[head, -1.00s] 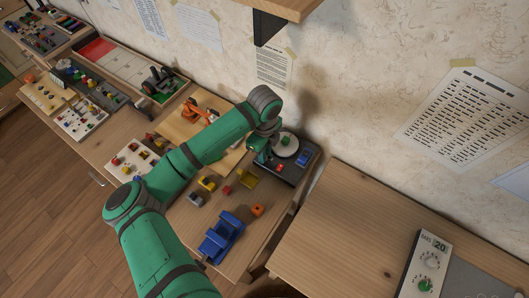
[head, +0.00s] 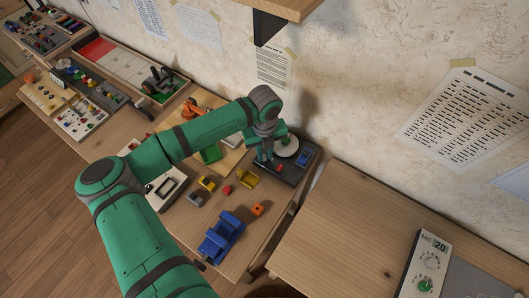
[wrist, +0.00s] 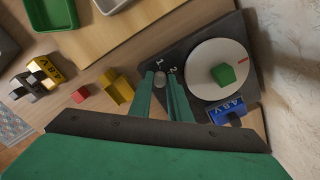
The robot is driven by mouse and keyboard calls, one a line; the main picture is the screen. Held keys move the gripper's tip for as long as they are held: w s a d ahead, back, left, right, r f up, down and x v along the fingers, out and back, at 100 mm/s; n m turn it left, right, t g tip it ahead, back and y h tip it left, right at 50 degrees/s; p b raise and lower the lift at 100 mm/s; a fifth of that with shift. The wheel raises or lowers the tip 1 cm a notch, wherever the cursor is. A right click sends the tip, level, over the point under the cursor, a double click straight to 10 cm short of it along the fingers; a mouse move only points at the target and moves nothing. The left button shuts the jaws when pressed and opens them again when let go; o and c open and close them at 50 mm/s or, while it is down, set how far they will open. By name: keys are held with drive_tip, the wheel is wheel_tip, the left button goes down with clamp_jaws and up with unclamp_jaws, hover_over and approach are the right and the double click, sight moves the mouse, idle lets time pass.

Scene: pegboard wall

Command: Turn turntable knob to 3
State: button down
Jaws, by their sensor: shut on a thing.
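The turntable is a dark base (head: 290,172) with a white disc (wrist: 205,58) on it. A green cube (wrist: 222,75) sits on the disc, which has a red mark near its edge. A small grey knob (wrist: 161,79) is on the base, with the printed numbers 1 and 2 beside it; no 3 is visible. My gripper (wrist: 161,76) is shut on the knob, one green finger on each side. In the head view, my gripper (head: 264,160) is at the left side of the turntable, and the knob is hidden there.
A blue block (wrist: 228,113) is on the base beside the disc. A yellow block (wrist: 117,90) and a red cube (wrist: 80,93) lie left of the turntable. A blue toy truck (head: 222,236) stands nearer on the table. The wall is close behind the turntable.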

sight(265, 156)
drive_tip(key=m, duration=0.4)
drive_tip(key=shift+m, duration=0.4)
drive_tip(key=m, duration=0.3)
drive_tip(key=shift+m, duration=0.3)
drive_tip(key=m, duration=0.4)
drive_tip(key=shift+m, duration=2.1)
drive_tip(key=c, duration=1.6)
unclamp_jaws()
drive_tip(key=shift+c, duration=0.2)
wheel_tip(265, 156, up, 11)
